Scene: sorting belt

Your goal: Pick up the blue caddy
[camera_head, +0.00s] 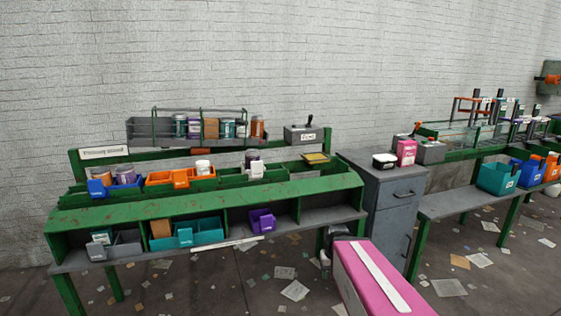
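A blue caddy (97,189) with a pale label on its front sits at the left end of the bench's upper trough. A second blue caddy (526,174) stands on the far right bench, between a teal caddy (497,178) and an orange caddy (552,167). I cannot make out my gripper in this view. Both blue caddies rest on their benches with nothing gripping them.
An orange caddy (181,178) stands right of the left blue one. Teal (186,237) and purple (262,221) caddies sit on the lower shelf. A grey cabinet (388,213) stands between benches. A pink-topped grey body (360,276) fills the lower foreground. Papers litter the floor.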

